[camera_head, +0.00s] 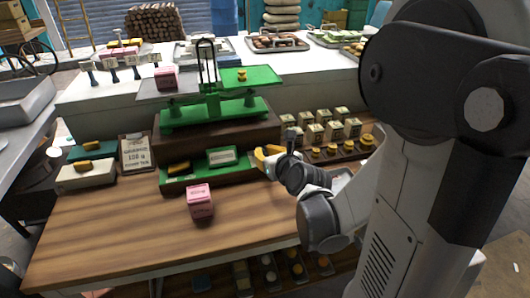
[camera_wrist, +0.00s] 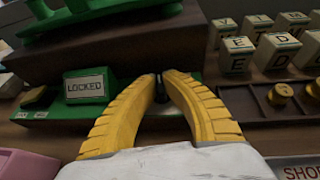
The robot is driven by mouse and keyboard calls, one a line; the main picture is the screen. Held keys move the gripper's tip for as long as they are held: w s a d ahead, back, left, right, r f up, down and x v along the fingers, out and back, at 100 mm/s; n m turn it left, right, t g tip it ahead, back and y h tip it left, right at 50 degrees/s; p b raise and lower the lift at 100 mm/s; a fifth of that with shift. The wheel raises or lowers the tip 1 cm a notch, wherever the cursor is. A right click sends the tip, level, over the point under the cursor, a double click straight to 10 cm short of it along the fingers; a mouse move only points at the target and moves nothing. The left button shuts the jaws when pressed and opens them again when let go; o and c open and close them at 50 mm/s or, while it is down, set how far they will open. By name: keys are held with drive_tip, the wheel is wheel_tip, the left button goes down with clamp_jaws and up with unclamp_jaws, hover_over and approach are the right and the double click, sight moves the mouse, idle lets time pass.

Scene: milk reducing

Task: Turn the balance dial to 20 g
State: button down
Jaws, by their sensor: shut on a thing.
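The green balance (camera_head: 215,112) stands on a dark wooden stand, with a pink block (camera_head: 165,79) on its left pan and a brass weight (camera_head: 241,75) on its right pan. Below it, a green panel carries a sign reading LOCKED (camera_wrist: 85,87) and a yellow piece (camera_head: 178,168). My gripper (camera_wrist: 160,84) has its yellow fingers closed around a small dark upright knob (camera_wrist: 159,92) at the panel's right end, apparently the dial. In the head view my gripper (camera_head: 263,158) hides the knob. No dial scale or 20 g mark is legible.
A second pink block (camera_head: 200,203) stands on the wooden counter (camera_head: 120,230) in front. Several lettered cubes (camera_wrist: 238,56) and a tray of brass weights (camera_head: 345,148) are just right of my gripper. A placard (camera_head: 134,152) stands left of the panel.

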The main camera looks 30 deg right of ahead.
drive_tip(key=c, duration=1.5)
unclamp_jaws()
drive_tip(key=v, duration=1.2)
